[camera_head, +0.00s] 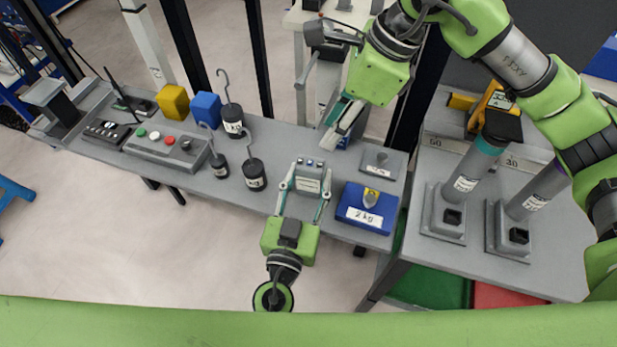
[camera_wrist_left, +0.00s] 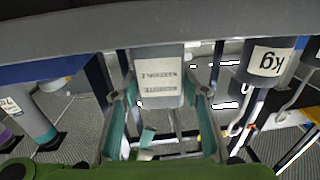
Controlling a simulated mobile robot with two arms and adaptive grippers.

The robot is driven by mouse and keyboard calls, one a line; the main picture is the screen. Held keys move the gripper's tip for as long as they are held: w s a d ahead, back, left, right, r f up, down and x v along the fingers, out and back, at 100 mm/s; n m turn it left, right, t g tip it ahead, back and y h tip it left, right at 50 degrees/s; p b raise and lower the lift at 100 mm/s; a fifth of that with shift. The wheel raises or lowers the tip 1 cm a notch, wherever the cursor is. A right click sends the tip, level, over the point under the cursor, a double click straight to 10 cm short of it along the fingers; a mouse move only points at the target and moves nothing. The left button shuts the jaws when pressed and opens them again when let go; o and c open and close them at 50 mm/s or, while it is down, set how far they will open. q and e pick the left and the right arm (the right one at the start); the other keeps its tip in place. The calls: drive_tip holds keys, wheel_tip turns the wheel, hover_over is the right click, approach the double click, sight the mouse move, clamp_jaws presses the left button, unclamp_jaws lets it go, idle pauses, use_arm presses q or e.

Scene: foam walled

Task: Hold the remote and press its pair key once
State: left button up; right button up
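The remote (camera_head: 309,180) is a small grey box with a printed label on its face and blue-grey keys on its upper end. My left gripper (camera_head: 309,172) reaches it from below in the head view, one finger against each side. In the left wrist view the remote (camera_wrist_left: 158,78) sits between the two fingertips (camera_wrist_left: 160,92), its label upside down. The key markings are too small to read, so I cannot tell which is the pair key. My right gripper (camera_head: 335,138) is above and right of the remote, apart from it, its fingers close together, holding nothing visible.
Hooked black weights (camera_head: 254,174) stand left. Farther left are a button box (camera_head: 165,146), a black device with antenna (camera_head: 108,132), and yellow (camera_head: 173,102) and blue (camera_head: 206,108) blocks.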

clamp_jaws()
idle(1.0)
